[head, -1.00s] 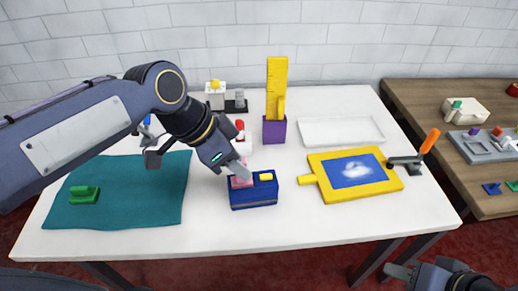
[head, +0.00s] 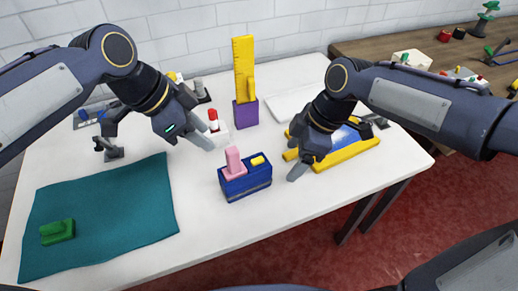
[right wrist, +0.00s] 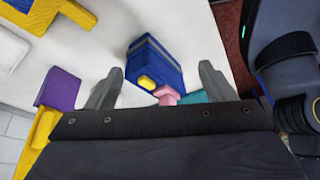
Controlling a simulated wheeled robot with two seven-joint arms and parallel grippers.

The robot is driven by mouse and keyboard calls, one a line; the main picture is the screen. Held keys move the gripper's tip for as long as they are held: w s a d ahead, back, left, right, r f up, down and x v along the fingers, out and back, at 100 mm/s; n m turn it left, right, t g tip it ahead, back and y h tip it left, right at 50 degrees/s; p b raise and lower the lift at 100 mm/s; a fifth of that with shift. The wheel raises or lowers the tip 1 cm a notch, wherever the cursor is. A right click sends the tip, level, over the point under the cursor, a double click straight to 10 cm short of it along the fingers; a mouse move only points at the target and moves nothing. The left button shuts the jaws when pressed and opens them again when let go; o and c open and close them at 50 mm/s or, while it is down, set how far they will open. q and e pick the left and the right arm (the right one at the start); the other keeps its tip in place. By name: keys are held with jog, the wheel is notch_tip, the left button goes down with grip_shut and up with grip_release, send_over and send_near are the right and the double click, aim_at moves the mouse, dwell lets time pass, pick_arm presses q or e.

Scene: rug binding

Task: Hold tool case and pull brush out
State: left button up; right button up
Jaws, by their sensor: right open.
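The tool case (head: 246,186) is a dark blue box standing on the white table, also seen upside down in the right wrist view (right wrist: 158,60). The pink brush (head: 234,163) stands upright in its top beside a yellow piece (head: 257,160); the brush shows in the right wrist view (right wrist: 166,95). My left gripper (head: 154,144) looks open and empty, above and left of the case, apart from the brush. My right gripper (head: 297,150) is open and empty, to the right of the case. In the right wrist view its fingers (right wrist: 157,75) stand wide apart, with the case beyond them.
A teal mat (head: 110,220) with a green block (head: 57,231) lies at left. A purple holder (head: 246,114) with yellow pieces and a white block with a red top (head: 214,128) stand behind the case. A yellow frame (head: 350,155) lies partly behind my right arm. The table front is clear.

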aim_at(232, 150)
jog(key=w+a+f+n, duration=0.1)
jog(key=a+n, duration=0.1)
jog(key=w+a+f+n+g, duration=0.1)
jog(key=a+n, duration=0.1)
jog(key=a, duration=0.1)
jog(key=w+a+f+n+g, duration=0.1)
jog(key=w+a+n, duration=0.1)
jog(key=shift+a, duration=0.15)
jog(key=shift+n, duration=0.3)
jog(key=x, duration=0.8)
